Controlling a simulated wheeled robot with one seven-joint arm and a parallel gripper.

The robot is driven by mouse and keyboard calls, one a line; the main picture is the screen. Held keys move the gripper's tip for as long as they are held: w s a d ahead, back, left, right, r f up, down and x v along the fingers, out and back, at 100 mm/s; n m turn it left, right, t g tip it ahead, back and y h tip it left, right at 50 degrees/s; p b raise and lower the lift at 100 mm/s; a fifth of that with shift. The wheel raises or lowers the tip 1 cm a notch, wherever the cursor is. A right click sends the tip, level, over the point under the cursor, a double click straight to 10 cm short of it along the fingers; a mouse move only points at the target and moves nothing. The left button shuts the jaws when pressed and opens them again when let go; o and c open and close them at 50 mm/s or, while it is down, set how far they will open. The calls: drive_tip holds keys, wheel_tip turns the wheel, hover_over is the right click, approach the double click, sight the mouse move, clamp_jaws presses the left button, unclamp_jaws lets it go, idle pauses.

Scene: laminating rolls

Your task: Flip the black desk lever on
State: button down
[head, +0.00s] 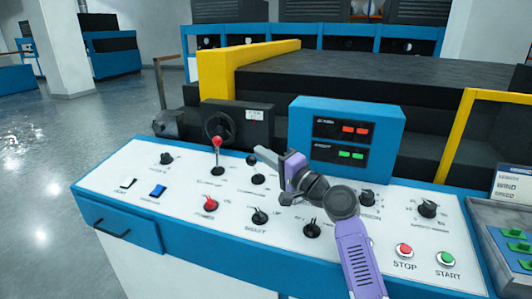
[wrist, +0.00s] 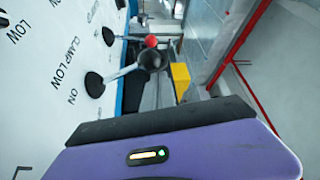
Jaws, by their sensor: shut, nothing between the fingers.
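The black desk lever (head: 251,160) stands on the white top of the blue control desk, its dark ball knob on a metal shaft. In the wrist view its knob (wrist: 150,61) is close ahead of the fingers, with the shaft running left to a round black base. My purple gripper (head: 270,158) is shut and empty, just to the right of the knob in the head view. The black fingers (wrist: 160,122) span the lower part of the wrist view. I cannot tell whether they touch the knob.
A red-knobbed lever (head: 217,141) stands left of the black one and shows behind it in the wrist view (wrist: 150,41). Several dials and switches cover the desk (head: 130,160). A blue display box (head: 345,112) rises behind my gripper. A red stop button (head: 404,250) is at the front right.

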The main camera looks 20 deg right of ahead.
drive_tip(key=shift+s+a+f, duration=0.2)
drive_tip(key=shift+s+a, duration=0.15)
drive_tip(key=shift+s, duration=0.1)
drive_tip(key=shift+a+f, duration=0.1)
drive_tip(key=shift+a, duration=0.05)
drive_tip(key=shift+s, duration=0.1)
drive_tip(key=shift+s+f, duration=0.15)
drive_tip(key=shift+s, duration=0.05)
drive_tip(key=v, duration=0.7)
drive_tip(key=shift+s+d, duration=0.1)
drive_tip(key=shift+d, duration=0.3)
